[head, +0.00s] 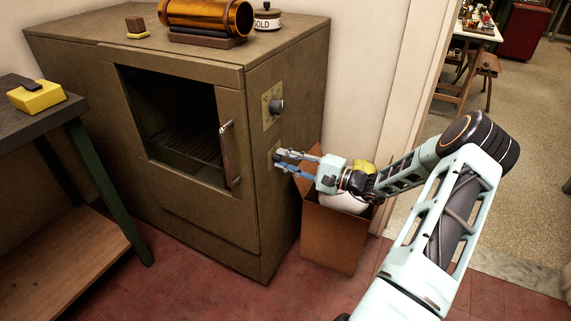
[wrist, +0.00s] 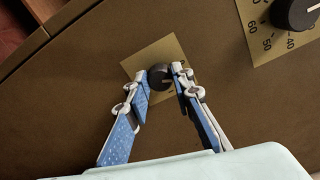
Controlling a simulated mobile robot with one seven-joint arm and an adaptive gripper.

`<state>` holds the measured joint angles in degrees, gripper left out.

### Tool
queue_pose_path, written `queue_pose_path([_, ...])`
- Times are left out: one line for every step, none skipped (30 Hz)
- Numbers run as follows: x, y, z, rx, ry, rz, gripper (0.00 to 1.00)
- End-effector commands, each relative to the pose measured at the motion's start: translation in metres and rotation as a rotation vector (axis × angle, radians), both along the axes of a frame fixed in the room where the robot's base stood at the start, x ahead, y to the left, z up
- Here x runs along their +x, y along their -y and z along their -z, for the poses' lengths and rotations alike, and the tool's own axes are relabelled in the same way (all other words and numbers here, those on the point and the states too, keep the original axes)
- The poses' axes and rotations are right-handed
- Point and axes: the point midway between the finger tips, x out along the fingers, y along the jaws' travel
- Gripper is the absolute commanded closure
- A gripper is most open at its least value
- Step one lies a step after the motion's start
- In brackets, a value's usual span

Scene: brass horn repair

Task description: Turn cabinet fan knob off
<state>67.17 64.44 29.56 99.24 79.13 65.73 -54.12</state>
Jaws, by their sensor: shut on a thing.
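The brown cabinet (head: 285,220) has two brass plates with knobs on its right side. In the wrist view, a small black knob (wrist: 160,75), which I take as the fan knob, sits on the lower plate (wrist: 152,57). My gripper (wrist: 161,82) has its blue-padded fingers on either side of this knob and is shut on it.
A larger black dial (head: 277,105) with a number scale sits above; it also shows in the wrist view (wrist: 297,14). The cabinet's door handle (head: 229,153) is left of my gripper. An open brown bin (head: 331,237) stands below my arm.

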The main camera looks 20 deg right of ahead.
Motion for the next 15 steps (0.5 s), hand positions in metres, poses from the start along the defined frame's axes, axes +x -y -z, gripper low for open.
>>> queue_pose_path([-0.0001, 0.0009, 0.0031, -0.035, 0.027, 0.001, 1.0])
queue_pose_path([0.0, 0.0008, 0.003, -0.056, 0.043, 0.001, 1.0])
queue_pose_path([-0.0001, 0.0006, 0.003, -0.084, 0.065, 0.001, 1.0])
queue_pose_path([-0.0001, 0.0004, 0.0031, -0.104, 0.081, 0.001, 1.0])
queue_pose_path([0.0, 0.0003, 0.0032, -0.123, 0.096, 0.001, 1.0])
queue_pose_path([-0.0001, 0.0004, 0.0032, -0.148, 0.115, 0.001, 1.0])
queue_pose_path([-0.0001, 0.0004, 0.0032, -0.165, 0.128, 0.001, 1.0])
queue_pose_path([-0.0002, 0.0004, 0.0032, -0.183, 0.143, 0.001, 1.0])
queue_pose_path([-0.0001, 0.0007, 0.0031, -0.206, 0.159, 0.001, 1.0])
queue_pose_path([-0.0002, 0.0008, 0.003, -0.22, 0.17, 0.002, 1.0])
queue_pose_path([-0.0001, 0.0009, 0.0029, -0.236, 0.182, 0.002, 1.0])
queue_pose_path([-0.0001, 0.001, 0.003, -0.252, 0.195, 0.002, 1.0])
queue_pose_path([-0.0001, 0.001, 0.0029, -0.266, 0.206, 0.002, 1.0])
queue_pose_path([-0.0001, 0.001, 0.0028, -0.277, 0.214, 0.002, 1.0])
queue_pose_path([-0.0001, 0.0011, 0.0027, -0.291, 0.225, 0.002, 1.0])
